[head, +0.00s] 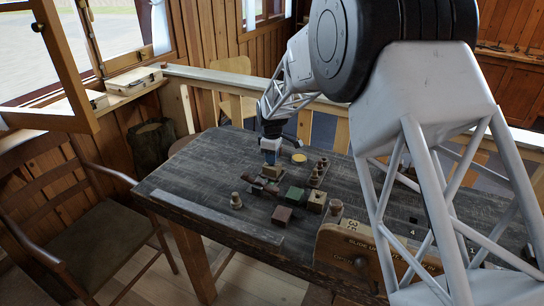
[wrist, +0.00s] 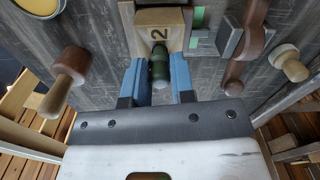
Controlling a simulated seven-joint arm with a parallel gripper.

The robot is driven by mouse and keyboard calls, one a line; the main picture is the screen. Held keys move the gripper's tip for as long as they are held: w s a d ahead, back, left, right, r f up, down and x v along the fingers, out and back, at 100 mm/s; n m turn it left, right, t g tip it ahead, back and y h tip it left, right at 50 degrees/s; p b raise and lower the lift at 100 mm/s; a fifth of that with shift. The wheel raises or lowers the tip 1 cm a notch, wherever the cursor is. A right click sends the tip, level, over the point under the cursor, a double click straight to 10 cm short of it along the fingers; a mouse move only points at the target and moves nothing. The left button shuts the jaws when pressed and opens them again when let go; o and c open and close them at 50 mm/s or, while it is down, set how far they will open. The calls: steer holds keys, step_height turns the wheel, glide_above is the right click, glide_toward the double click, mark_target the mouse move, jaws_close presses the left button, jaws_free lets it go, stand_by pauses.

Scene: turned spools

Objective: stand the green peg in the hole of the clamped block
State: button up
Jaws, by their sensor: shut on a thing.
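The green peg (wrist: 159,72) is dark green and sits between the blue fingers of my gripper (wrist: 159,80) in the wrist view. My gripper is shut on it. Past the peg is a pale wooden block (wrist: 178,18) marked "2", held between grey jaws. A round hole mouth shows on the block near the peg's far end. I cannot tell whether the peg's end is in the hole or just above it. In the head view my gripper (head: 271,158) is directly over the block (head: 272,173), and the peg is hidden or too small to make out.
A green block (head: 294,195), a reddish box (head: 282,215) and a spool (head: 236,201) stand nearby. The table's left end is clear.

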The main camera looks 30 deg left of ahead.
stand_by(0.3)
steer(key=o, duration=1)
steer(key=shift+c, duration=0.2)
steer(key=shift+r, duration=0.2)
steer(key=shift+r, duration=4.1)
